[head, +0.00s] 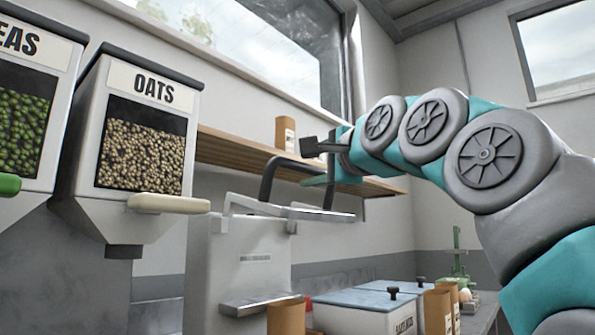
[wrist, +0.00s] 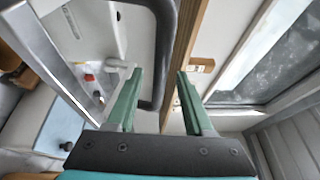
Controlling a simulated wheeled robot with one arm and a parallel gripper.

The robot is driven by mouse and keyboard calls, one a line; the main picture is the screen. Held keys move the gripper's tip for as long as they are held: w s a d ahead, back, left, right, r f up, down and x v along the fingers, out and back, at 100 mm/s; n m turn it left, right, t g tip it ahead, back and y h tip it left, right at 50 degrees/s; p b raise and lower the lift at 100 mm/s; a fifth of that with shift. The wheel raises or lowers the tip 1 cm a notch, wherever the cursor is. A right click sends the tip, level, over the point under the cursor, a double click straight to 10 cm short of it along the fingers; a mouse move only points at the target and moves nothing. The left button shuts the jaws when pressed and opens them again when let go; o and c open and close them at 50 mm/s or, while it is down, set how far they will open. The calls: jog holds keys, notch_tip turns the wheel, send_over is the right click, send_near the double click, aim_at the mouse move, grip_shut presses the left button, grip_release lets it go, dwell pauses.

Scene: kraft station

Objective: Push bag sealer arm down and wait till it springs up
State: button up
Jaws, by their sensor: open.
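The bag sealer (head: 236,255) is a pale grey box in the middle of the head view. Its metal arm (head: 290,212) sits raised at the top, with a black bent handle (head: 270,180) standing above it. My gripper (head: 312,163) is open and empty, at the right part of the handle in the head view. In the wrist view the two green fingers of my gripper (wrist: 160,75) are apart, and the black handle (wrist: 168,50) curves down through the gap between them. I cannot tell whether a finger touches the handle.
An oats dispenser (head: 140,140) and a peas dispenser (head: 25,110) hang at the left. A wooden shelf (head: 235,150) with a brown container (head: 285,132) runs behind the handle. A white lidded bin (head: 350,318) and brown containers (head: 437,310) stand lower right.

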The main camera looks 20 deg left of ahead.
jog(key=shift+p+x, duration=0.55)
jog(key=shift+x, duration=1.95)
grip_shut()
